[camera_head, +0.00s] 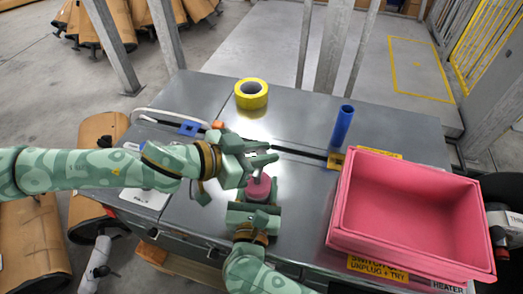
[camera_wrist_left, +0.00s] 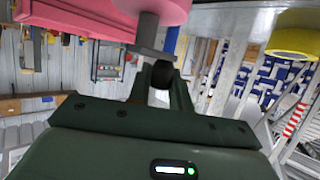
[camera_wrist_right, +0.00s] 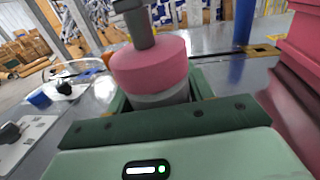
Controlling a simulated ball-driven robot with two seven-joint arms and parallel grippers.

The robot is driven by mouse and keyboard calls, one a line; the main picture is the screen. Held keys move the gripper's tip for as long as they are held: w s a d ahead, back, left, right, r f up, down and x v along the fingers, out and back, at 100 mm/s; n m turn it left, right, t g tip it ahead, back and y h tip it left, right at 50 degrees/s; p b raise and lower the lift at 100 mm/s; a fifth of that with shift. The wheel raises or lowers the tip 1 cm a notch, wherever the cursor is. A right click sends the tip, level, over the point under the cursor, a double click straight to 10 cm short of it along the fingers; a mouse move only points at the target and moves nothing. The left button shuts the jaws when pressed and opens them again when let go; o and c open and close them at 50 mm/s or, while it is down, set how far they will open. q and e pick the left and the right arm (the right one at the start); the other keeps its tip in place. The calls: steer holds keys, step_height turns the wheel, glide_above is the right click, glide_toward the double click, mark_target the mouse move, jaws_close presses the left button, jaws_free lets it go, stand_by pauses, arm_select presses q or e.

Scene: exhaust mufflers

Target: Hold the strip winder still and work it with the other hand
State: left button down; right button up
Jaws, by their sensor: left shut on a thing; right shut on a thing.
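The strip winder (camera_head: 259,188) is a small pink drum with a grey base and a grey shaft on top. It is at the table's front middle. My right gripper (camera_head: 255,200) is shut around its base; the right wrist view shows the pink drum (camera_wrist_right: 150,66) above the grey base between the fingers. My left gripper (camera_head: 268,158) is above the drum. In the left wrist view its fingers are shut on the dark crank knob (camera_wrist_left: 161,75), beside the grey shaft (camera_wrist_left: 148,30). The left hand partly hides the crank in the head view.
A pink bin (camera_head: 335,215) stands on the table at right, with a blue cylinder (camera_head: 342,126) behind it. A yellow tape roll (camera_head: 251,94) is at the back. A blue block (camera_head: 189,128) and a thin pale tube lie at left. Bare metal tabletop (camera_head: 300,118) shows between them.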

arm_select(q)
steer(key=shift+s+d+f+m+g, duration=0.1)
steer(key=shift+m+g, duration=0.3)
steer(key=shift+s+d+m+g+y, duration=0.15)
steer(key=shift+s+m+g+y, duration=0.6)
steer(key=shift+m+g+y, duration=1.75)
steer(key=shift+s+d+m+g+y, duration=0.2)
steer(key=shift+s+m+g+y, duration=0.65)
steer(key=shift+m+g, duration=3.2)
steer(key=shift+s+d+m+g+y, duration=0.15)
steer(key=shift+s+m+g+y, duration=0.55)
steer(key=shift+m+g+y, duration=1.8)
steer(key=m+h, duration=0.1)
steer(key=m, duration=0.2)
steer(key=shift+h, duration=0.25)
steer(key=shift+g, duration=0.25)
steer(key=c, duration=1.3)
jaws_free()
steer(key=shift+d, duration=0.1)
